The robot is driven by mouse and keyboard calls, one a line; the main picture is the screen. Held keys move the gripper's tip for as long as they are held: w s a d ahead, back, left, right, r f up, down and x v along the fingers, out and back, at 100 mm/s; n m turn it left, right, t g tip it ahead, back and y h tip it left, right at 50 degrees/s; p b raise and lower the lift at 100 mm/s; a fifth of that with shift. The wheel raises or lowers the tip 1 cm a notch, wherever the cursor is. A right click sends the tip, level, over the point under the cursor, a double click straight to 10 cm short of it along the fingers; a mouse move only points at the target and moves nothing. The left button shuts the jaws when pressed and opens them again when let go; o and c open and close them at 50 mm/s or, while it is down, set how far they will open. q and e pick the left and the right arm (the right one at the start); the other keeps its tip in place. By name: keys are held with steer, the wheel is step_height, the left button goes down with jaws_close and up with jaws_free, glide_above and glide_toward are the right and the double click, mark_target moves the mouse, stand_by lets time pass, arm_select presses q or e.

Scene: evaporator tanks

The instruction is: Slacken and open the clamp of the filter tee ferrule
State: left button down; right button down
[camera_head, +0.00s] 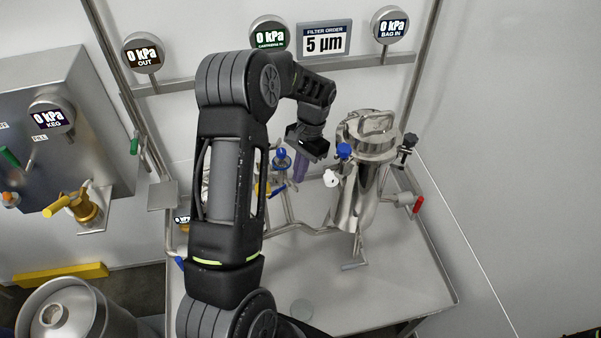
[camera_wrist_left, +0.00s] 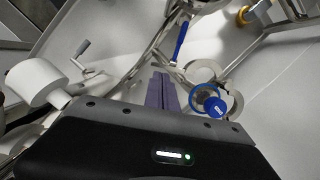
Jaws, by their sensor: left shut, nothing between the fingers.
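My left gripper (camera_head: 298,180) hangs over the tray between the pipes and the steel filter housing, its purple fingers pointing down. In the left wrist view its fingers (camera_wrist_left: 163,92) are closed together with nothing between them. A steel fitting with a blue knob (camera_head: 282,153) is just left of the fingers in the head view. In the left wrist view the blue knob (camera_wrist_left: 214,107) and a blue ring lie right of the fingers, apart from them. I cannot tell for sure that this is the filter tee clamp, or whether it is closed. My right gripper is out of view.
A white cylinder (camera_wrist_left: 37,80) is left of the fingers. A blue lever (camera_wrist_left: 181,42) is beyond them.

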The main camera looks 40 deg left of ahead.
arm_select(q)
steer(key=b+v, duration=0.1)
steer(key=v, duration=0.6)
stand_by(0.4)
